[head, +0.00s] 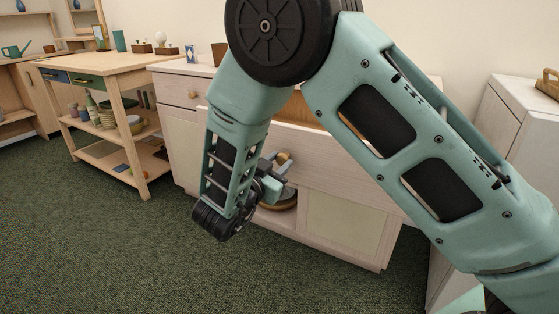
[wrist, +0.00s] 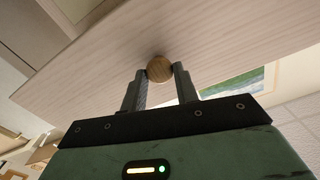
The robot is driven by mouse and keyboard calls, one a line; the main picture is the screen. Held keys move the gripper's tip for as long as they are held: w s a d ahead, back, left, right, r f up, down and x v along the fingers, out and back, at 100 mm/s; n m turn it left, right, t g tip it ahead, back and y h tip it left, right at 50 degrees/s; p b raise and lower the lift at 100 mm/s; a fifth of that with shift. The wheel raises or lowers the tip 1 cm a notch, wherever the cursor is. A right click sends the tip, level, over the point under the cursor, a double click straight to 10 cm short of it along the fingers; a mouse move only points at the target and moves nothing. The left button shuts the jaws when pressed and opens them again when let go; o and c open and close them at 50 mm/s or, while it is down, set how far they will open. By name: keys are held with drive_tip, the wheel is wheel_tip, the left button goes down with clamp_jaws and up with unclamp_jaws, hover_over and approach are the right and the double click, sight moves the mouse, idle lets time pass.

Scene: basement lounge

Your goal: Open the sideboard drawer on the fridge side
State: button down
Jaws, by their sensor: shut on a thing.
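The pale wooden sideboard (head: 350,225) stands against the wall, partly hidden behind my arm. Its right-hand drawer (head: 318,150) stands pulled out, and a strip of brown interior shows above its front. My gripper (head: 277,168) is at the drawer front, with its fingers on either side of the round wooden knob (head: 284,158). In the wrist view the fingers are shut on the knob (wrist: 159,68), against the pale drawer front (wrist: 215,45). The sideboard's left drawer (head: 180,91) is closed, with its own knob showing.
A pale box-like unit (head: 520,125) with a basket on top stands at the right, close to my arm. A wooden workbench (head: 105,65) stands at the left. A round dish (head: 280,200) sits in the sideboard's lower opening. Green carpet (head: 110,250) in front is clear.

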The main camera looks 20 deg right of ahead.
drive_tip(key=shift+s+a+f, duration=0.1)
drive_tip(key=shift+s+a, duration=0.05)
drive_tip(key=shift+a, duration=0.05)
drive_tip(key=c, duration=1.1)
unclamp_jaws()
drive_tip(key=shift+o, duration=0.2)
drive_tip(key=p+v, duration=0.3)
drive_tip(key=v, duration=1.4)
drive_tip(key=shift+s+a, duration=0.2)
drive_tip(key=shift+s, duration=0.05)
drive_tip(key=shift+w, duration=0.1)
